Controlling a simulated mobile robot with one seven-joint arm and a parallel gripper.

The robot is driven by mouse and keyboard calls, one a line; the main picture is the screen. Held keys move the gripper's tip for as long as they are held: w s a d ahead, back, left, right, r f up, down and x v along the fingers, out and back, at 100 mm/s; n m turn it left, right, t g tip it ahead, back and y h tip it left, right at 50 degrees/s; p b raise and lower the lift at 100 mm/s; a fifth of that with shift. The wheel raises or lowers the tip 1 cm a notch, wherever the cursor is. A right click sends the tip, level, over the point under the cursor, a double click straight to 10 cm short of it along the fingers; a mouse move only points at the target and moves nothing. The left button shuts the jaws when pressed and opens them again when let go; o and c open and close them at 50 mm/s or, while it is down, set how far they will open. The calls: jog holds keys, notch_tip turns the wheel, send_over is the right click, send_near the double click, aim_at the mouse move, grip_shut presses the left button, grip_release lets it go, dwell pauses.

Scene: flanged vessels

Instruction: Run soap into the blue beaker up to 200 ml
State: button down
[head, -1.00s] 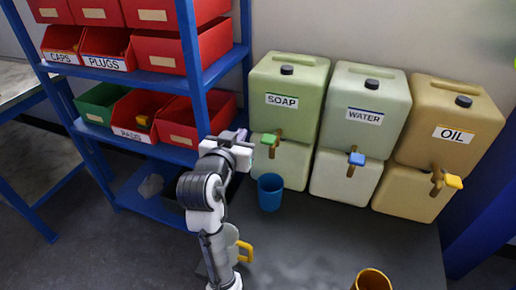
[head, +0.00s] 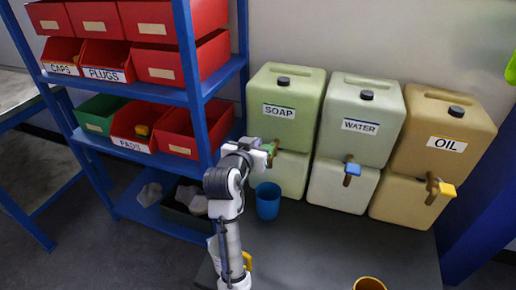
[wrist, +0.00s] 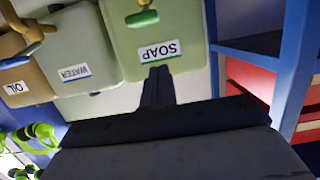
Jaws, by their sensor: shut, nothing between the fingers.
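The green soap tank (head: 289,95) stands at the left of a row of three. Its tap has a green lever (head: 270,146), partly hidden by my gripper; the lever also shows at the top of the upside-down wrist view (wrist: 142,18). The blue beaker (head: 268,203) stands upright on the dark surface, below the soap tap. Its contents and level cannot be made out. My gripper (head: 270,152) is at the soap tap, above the beaker. Its fingers (wrist: 157,86) are shut and empty, before the SOAP label (wrist: 158,52) in the wrist view. Contact with the lever cannot be told.
The water tank (head: 360,120) with a blue lever and the oil tank (head: 440,130) with a yellow lever stand to the right. A blue shelf rack (head: 198,100) with bins is at the left. An orange cup (head: 369,284) is at the front. A yellow handle (head: 247,262) shows beside my arm.

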jog(key=f, duration=0.1)
jog(key=w+f, duration=0.1)
jog(key=f, duration=0.1)
jog(key=w+f+p, duration=0.1)
jog(key=shift+d+f, duration=0.35)
jog(key=f+t+b, duration=0.1)
jog(key=b, duration=0.4)
jog(key=f+t+h+b, duration=0.1)
jog(key=f+b, duration=0.1)
jog(key=b, duration=0.3)
jog(key=s+f+t+b, duration=0.1)
jog(key=f+b, duration=0.1)
jog(key=b, duration=0.3)
jog(key=shift+a+f+t+b, duration=0.1)
jog(key=shift+a+t+b, duration=0.1)
jog(key=shift+t+b, duration=0.2)
dwell(3.3)
